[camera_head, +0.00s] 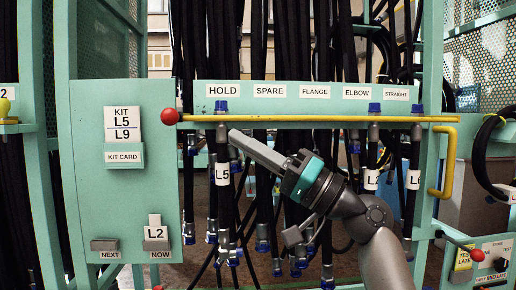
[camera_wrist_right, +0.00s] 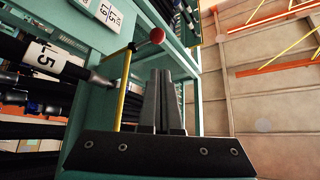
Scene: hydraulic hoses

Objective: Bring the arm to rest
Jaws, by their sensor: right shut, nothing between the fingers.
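My right arm (camera_head: 385,255) reaches up from the lower right in the head view. Its gripper (camera_head: 234,136) points up and left, with its fingers together and nothing between them. The tips appear beside the hose labelled L5 (camera_head: 222,174), just under the yellow bar (camera_head: 320,118); I cannot tell whether they touch either. In the right wrist view the two grey fingers (camera_wrist_right: 163,75) lie side by side, shut and empty. The L5 hose (camera_wrist_right: 45,58) is at the left there, apart from the fingers. My left gripper is not in view.
The yellow bar ends in a red knob (camera_head: 170,117) below the HOLD, SPARE, FLANGE, ELBOW and STRAIGHT rail (camera_head: 300,94). Labelled hoses (camera_head: 413,178) hang right of my gripper. A green panel (camera_head: 90,190) stands left. A control box (camera_head: 491,262) is at lower right.

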